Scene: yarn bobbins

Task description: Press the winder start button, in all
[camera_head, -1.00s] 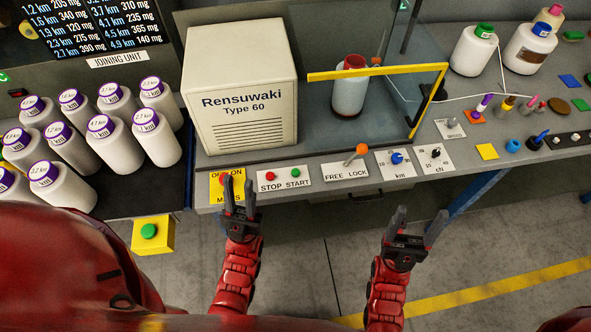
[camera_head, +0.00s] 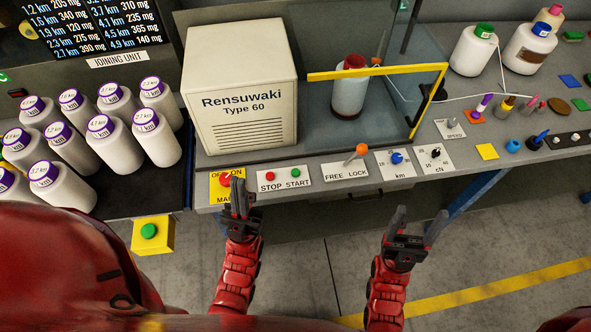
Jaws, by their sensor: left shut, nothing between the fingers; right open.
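The winder is a cream box marked Rensuwaki Type 60 (camera_head: 240,90). On the bench front below it, a white plate marked STOP START carries a red stop button (camera_head: 270,176) and a green start button (camera_head: 296,173). My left gripper (camera_head: 238,184) is shut and empty. Its fingertips point up in front of the yellow main switch plate (camera_head: 216,186), left of the STOP START plate, and partly cover the yellow plate. My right gripper (camera_head: 418,216) is open and empty, below the bench edge near the km and cN dials.
An orange-tipped FREE LOCK lever (camera_head: 361,150) stands right of the start button. A bobbin (camera_head: 350,88) sits behind a yellow-framed guard (camera_head: 380,72). Several purple-topped bobbins (camera_head: 158,138) stand at left. A yellow box with a green button (camera_head: 148,231) hangs below them.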

